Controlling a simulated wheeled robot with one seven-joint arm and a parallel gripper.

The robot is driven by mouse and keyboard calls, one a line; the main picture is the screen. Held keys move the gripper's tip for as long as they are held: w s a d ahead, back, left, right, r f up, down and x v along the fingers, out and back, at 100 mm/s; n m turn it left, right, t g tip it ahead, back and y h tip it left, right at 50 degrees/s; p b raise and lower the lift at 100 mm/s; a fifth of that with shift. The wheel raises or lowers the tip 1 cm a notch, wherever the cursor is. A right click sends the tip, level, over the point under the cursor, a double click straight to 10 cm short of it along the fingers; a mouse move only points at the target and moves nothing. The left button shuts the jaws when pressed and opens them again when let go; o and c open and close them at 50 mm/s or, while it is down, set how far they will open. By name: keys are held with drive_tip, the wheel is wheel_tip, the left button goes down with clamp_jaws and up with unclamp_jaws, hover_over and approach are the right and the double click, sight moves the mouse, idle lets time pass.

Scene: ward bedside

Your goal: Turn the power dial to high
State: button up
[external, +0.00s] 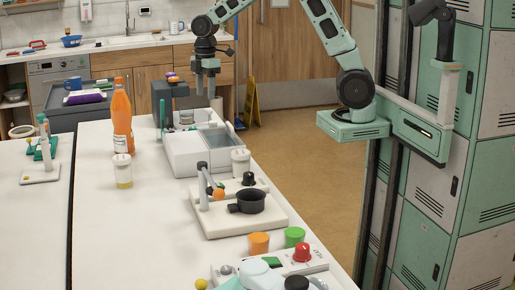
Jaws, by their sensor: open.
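My gripper (205,85) is open and empty, pointing down above the far end of the white table, over the grey-white tray box. A red dial (302,253) stands on a white panel with small printing at the near end of the table, far from my gripper. A black knob (249,179) stands at the back of a white base plate (239,218) that bears a small black pan (249,201). I cannot tell from this view which of the two is the power dial, nor read either setting.
An orange bottle (122,117), a lidded jar (122,172) and a white cup (240,161) stand nearby. Orange (258,243) and green (294,236) cylinders stand by the red dial. The table's left middle is clear.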

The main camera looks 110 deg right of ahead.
hover_over(213, 121)
drive_tip(key=shift+m+h, duration=0.3)
drive_tip(key=shift+m, duration=0.1)
wheel_tip(213, 121, down, 16)
drive_tip(key=p, duration=0.4)
drive_tip(key=shift+a+f, duration=0.1)
drive_tip(key=shift+f, duration=0.15)
drive_tip(key=shift+c, duration=0.3)
drive_tip(key=c, duration=0.9)
